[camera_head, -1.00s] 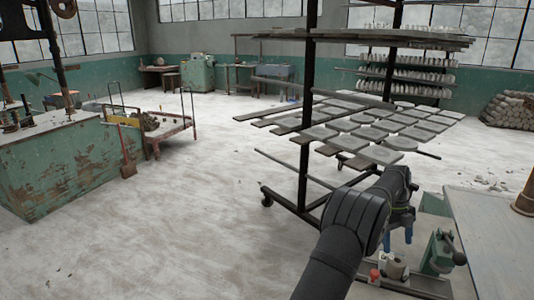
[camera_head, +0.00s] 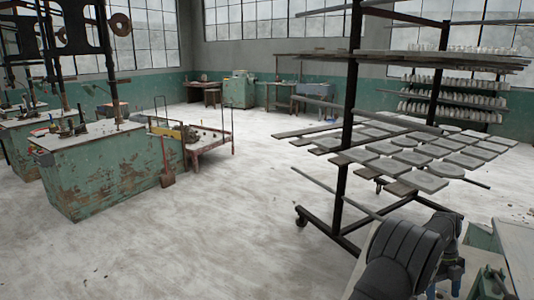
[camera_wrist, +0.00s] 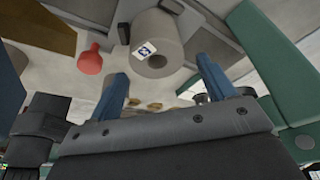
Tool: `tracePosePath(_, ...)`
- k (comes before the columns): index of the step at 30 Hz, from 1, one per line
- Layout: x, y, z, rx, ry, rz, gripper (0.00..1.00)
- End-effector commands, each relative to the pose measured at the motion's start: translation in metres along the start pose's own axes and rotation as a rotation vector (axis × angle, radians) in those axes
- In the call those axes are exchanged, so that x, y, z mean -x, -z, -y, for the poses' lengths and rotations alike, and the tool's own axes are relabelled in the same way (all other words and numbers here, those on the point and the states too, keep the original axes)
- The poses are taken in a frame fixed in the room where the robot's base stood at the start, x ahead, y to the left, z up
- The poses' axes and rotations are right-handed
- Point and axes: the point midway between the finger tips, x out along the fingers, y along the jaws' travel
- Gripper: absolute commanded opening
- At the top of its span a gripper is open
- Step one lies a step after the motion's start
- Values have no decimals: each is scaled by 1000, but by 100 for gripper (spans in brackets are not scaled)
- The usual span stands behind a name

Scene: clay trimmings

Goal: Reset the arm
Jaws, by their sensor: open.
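My arm reaches in from the bottom right of the head view. My gripper (camera_head: 445,283) hangs at its end with its blue fingers pointing down, partly hidden by the wrist. In the wrist view the two blue fingers of my gripper (camera_wrist: 162,68) stand wide apart with nothing held between them. A grey cylinder (camera_wrist: 160,40) with a round hole and a small white and blue label lies beyond the fingertips, apart from them. A red rounded knob (camera_wrist: 90,60) is to its left.
A black drying rack (camera_head: 350,130) with grey slabs stands close beyond my arm. A worn green cabinet (camera_head: 110,170) stands left. The floor between is clear.

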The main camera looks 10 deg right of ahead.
Motion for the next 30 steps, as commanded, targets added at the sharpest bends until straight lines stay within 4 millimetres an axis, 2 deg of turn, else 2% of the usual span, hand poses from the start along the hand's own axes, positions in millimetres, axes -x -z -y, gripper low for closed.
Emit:
tracePosePath(10, -7, -2, 0, 0, -1, 0, 76)
tracePosePath(17, -40, -12, -1, 0, -2, -1, 76)
tracePosePath(18, -24, -13, 1, -1, 5, 3, 76)
tracePosePath(30, 56, -13, 0, 0, 4, 2, 76)
